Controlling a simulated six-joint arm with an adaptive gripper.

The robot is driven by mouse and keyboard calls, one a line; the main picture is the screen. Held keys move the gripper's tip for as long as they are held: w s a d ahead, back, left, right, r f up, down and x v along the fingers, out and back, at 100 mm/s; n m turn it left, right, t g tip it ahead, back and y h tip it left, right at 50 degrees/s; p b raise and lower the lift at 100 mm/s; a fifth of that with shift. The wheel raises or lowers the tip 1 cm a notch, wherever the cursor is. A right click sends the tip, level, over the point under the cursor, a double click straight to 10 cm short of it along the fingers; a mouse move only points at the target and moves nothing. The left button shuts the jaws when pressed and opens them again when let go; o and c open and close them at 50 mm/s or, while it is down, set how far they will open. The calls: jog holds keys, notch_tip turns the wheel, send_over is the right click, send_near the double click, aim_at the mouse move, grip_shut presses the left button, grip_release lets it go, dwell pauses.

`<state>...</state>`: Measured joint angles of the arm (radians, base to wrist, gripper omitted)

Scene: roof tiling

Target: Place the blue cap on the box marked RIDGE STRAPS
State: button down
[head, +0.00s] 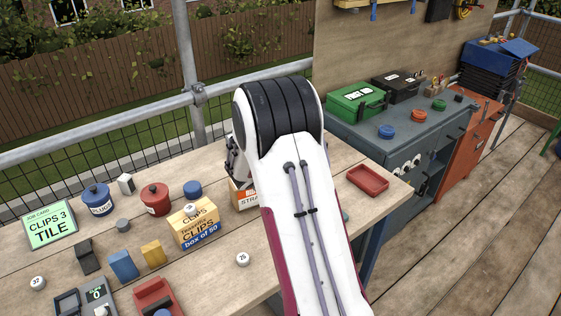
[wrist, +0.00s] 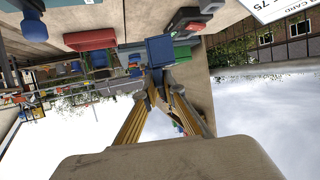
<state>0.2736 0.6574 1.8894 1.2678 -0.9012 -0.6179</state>
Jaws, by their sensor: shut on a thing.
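My gripper (wrist: 158,84) is shut on a small blue thing (wrist: 160,48) that shows a square outline at the fingertips in the wrist view. I cannot tell for certain that it is the blue cap. In the head view, my gripper (head: 234,160) is mostly hidden behind my arm, and the held thing is hidden. The box with STRAPS on its label (head: 243,198) stands on the wooden table, partly covered by my arm. A round blue cap (head: 192,188) rests on the table to its left, behind the clips box.
The clips box (head: 196,228), a red pot (head: 155,198), a blue pot (head: 96,199) and a job card (head: 49,229) crowd the table's left. A red tray (head: 367,179) lies right of my arm. A grey bench (head: 415,128) with a green case (head: 356,101) stands behind.

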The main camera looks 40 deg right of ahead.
jog(key=w+a+r+n+t+y, duration=0.1)
jog(key=a+r+n+t, duration=0.1)
jog(key=a+r, duration=0.3)
jog(key=w+a+r+n+t+y, duration=0.2)
jog(key=a+r+n, duration=0.1)
jog(key=a, duration=0.6)
jog(key=shift+w+a+r+t, duration=0.3)
jog(key=shift+r+t, duration=0.1)
jog(key=shift+r, duration=0.45)
notch_tip(320, 180, down, 6)
jog(key=shift+f, duration=0.15)
jog(key=shift+f, duration=1.85)
jog(key=shift+f, duration=0.15)
